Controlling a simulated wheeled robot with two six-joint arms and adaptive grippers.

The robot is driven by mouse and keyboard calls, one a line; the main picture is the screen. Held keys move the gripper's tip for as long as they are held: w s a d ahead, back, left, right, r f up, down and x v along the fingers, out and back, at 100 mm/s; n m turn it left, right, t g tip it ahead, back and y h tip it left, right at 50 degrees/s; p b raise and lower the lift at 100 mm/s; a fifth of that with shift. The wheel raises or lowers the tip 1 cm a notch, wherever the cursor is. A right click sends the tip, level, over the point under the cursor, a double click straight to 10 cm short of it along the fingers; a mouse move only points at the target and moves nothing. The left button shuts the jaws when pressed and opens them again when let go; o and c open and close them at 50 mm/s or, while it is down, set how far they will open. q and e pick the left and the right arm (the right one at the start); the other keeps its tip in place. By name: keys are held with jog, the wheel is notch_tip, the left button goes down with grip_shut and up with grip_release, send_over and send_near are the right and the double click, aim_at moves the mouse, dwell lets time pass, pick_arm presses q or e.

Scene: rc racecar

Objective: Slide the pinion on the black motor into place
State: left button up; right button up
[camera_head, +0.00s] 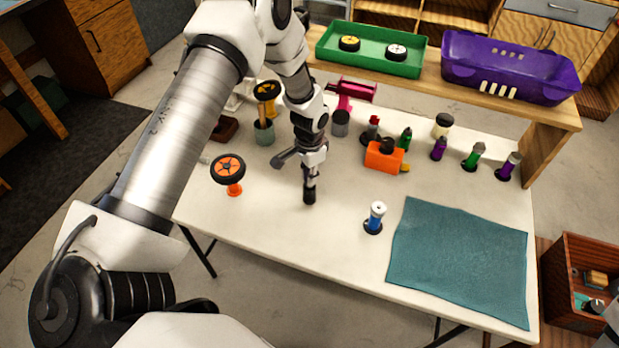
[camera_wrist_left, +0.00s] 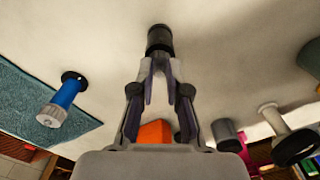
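A black cylinder that looks like the black motor (camera_head: 310,196) stands near the middle of the white table. It also shows in the left wrist view (camera_wrist_left: 160,38), beyond the fingertips. My left gripper (camera_head: 310,178) points down right above it. In the left wrist view, the fingertips (camera_wrist_left: 161,63) sit close together at the near end of the cylinder, with a narrow gap between them. I cannot tell whether they press on anything. The pinion is not clearly visible; the fingers may hide it. My right gripper is out of view.
A blue motor (camera_head: 375,217) stands to the right, beside a teal cloth (camera_head: 458,258). An orange block (camera_head: 384,156) and several coloured motors stand behind. A wheel on an orange stand (camera_head: 229,170) is at left. A green tray (camera_head: 372,62) and purple bin (camera_head: 508,66) sit on the back shelf.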

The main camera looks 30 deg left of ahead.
pick_arm(q)
jog(key=shift+f, duration=0.15)
notch_tip(320, 180, up, 6)
jog(key=p, duration=0.5)
dwell(0.5)
